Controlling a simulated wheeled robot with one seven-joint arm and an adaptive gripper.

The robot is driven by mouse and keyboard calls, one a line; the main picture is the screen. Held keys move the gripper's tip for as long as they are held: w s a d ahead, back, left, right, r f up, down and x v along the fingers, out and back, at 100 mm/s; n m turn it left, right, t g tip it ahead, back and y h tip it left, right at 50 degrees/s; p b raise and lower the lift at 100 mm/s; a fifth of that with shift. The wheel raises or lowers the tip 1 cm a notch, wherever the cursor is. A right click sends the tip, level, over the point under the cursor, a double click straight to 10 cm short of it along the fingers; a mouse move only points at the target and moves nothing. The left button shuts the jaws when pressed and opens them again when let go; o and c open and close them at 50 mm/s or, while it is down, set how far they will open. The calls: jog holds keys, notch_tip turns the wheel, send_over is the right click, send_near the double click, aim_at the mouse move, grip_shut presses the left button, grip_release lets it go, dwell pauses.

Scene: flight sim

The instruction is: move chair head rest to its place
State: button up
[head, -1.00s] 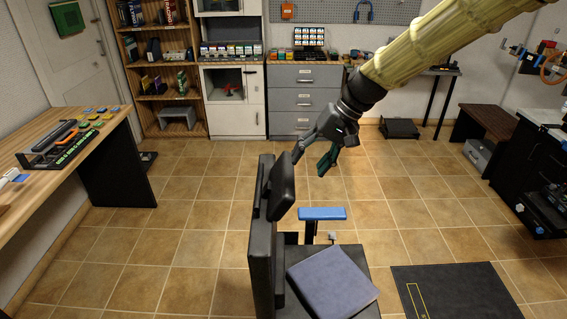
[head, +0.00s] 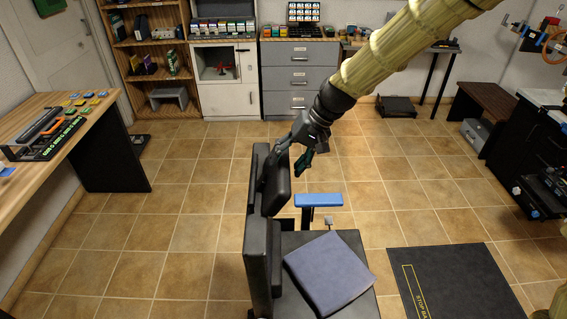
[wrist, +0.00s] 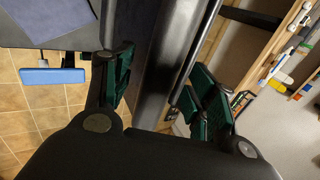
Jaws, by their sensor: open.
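The chair head rest, a black pad (head: 277,190), stands at the upper front of the black chair back (head: 258,235), slightly tilted. My gripper (head: 291,160) is just above and behind the pad's top edge in the head view. Its jaws are open, one grey finger to the left and one green-padded finger to the right. In the wrist view, my gripper (wrist: 163,85) has its green-padded fingers on either side of a long black part (wrist: 165,60). I cannot tell whether this is the head rest or the chair back, or whether the fingers touch it.
The seat carries a blue-grey cushion (head: 330,272). A blue armrest (head: 318,200) stands beside it. A wooden workbench (head: 80,118) is at left, and a black floor mat (head: 455,280) lies at right. Tiled floor (head: 190,205) around the chair is open.

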jog(key=shift+x, duration=0.85)
jog(key=shift+a+f, duration=0.3)
jog(key=shift+f, duration=0.05)
jog(key=shift+s, duration=0.1)
